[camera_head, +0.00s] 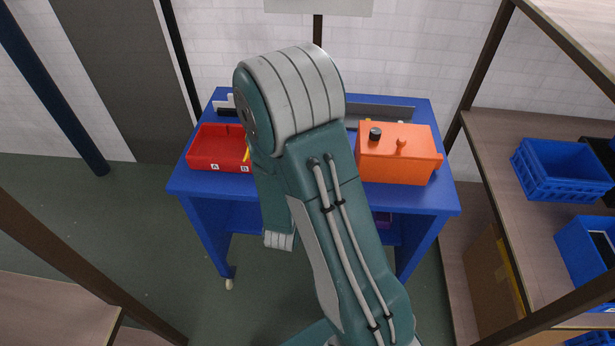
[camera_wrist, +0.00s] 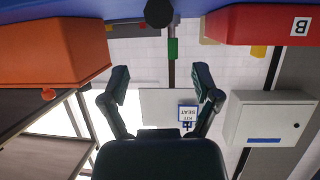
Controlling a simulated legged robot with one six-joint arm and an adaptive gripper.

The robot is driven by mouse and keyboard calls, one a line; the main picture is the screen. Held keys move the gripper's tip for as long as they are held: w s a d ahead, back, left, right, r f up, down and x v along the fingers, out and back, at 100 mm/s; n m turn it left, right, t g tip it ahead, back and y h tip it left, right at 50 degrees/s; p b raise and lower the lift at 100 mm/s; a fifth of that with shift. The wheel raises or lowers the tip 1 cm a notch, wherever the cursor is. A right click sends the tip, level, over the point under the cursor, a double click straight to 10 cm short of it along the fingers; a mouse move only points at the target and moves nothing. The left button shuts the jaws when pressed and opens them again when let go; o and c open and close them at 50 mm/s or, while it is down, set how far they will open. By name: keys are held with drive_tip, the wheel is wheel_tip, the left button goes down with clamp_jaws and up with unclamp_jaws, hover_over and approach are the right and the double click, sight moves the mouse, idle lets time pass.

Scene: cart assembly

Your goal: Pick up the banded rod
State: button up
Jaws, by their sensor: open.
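I cannot clearly make out the banded rod in either view. In the wrist view, which is upside down, a dark round end (camera_wrist: 158,12) shows at the table edge, with a small green piece (camera_wrist: 173,48) near it; I cannot tell if either belongs to the rod. My gripper (camera_wrist: 163,82) is open, its two dark fingers spread wide with nothing between them. In the head view my arm hides the gripper and the middle of the blue cart (camera_head: 215,205). The dark round end lies beyond the fingertips in the wrist view.
A red tray (camera_head: 205,163) marked A and B stands on the cart's left. An orange box (camera_head: 395,170) with a black knob (camera_head: 375,134) stands on its right. Shelving with blue crates (camera_head: 562,168) is at the right. A wall cabinet (camera_wrist: 268,120) shows in the wrist view.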

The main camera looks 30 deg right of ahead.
drive_tip(key=x, duration=0.4)
drive_tip(key=shift+w+d+f, duration=0.1)
drive_tip(key=shift+w+d, duration=0.05)
drive_tip(key=shift+d, duration=0.15)
drive_tip(key=x, duration=0.5)
drive_tip(key=shift+w+a+f, duration=0.15)
drive_tip(key=shift+w+f, duration=0.1)
drive_tip(key=shift+w+d, duration=0.1)
drive_tip(key=shift+d, duration=0.1)
drive_tip(key=shift+a, duration=0.1)
clamp_jaws()
